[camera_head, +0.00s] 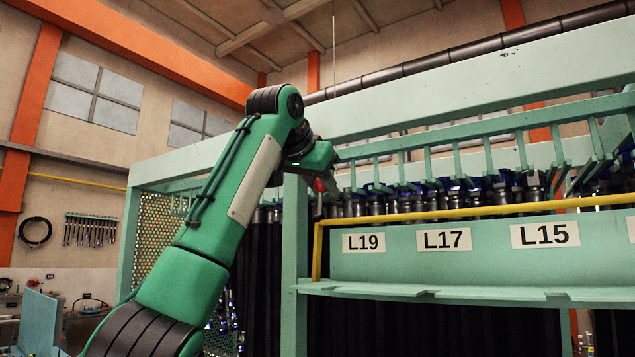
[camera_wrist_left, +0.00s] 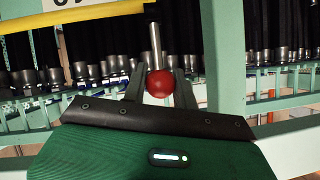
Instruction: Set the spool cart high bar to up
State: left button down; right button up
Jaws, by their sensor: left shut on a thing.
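A yellow bar (camera_head: 470,213), which looks like the high bar, runs across the front of the pale green spool cart (camera_head: 295,260), just above its label panel. At its left end it bends down beside the cart's post. A red ball knob (camera_head: 319,186) on a metal rod sits near that left corner. My left gripper (camera_head: 322,178) reaches it from the upper left. In the left wrist view the red knob (camera_wrist_left: 160,84) is between the two fingers, which are shut on it, and its rod (camera_wrist_left: 156,45) extends upward in the picture. My right gripper is in neither view.
Labels L19 (camera_head: 363,242), L17 (camera_head: 444,240) and L15 (camera_head: 545,234) mark the panel below the bar. Black hoses with metal fittings (camera_head: 385,207) hang behind it. A toothed green rack (camera_head: 455,157) and a thick top beam (camera_head: 470,85) lie above.

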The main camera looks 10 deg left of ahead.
pick_arm(q)
jog(key=shift+w+d+f+g, duration=0.2)
jog(key=shift+w+g, duration=0.1)
jog(key=shift+w, duration=0.25)
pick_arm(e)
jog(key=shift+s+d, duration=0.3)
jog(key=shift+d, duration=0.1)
pick_arm(q)
jog(key=shift+f, duration=0.1)
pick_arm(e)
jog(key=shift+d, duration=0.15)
pick_arm(q)
jog(key=c, duration=1.1)
grip_release()
jog(key=shift+w, duration=0.1)
jog(key=shift+c, duration=0.2)
jog(key=shift+s+r, duration=0.25)
jog(key=shift+s, duration=0.05)
jog(key=b+v, duration=0.2)
jog(key=v, duration=1.1)
jog(key=shift+b, duration=0.35)
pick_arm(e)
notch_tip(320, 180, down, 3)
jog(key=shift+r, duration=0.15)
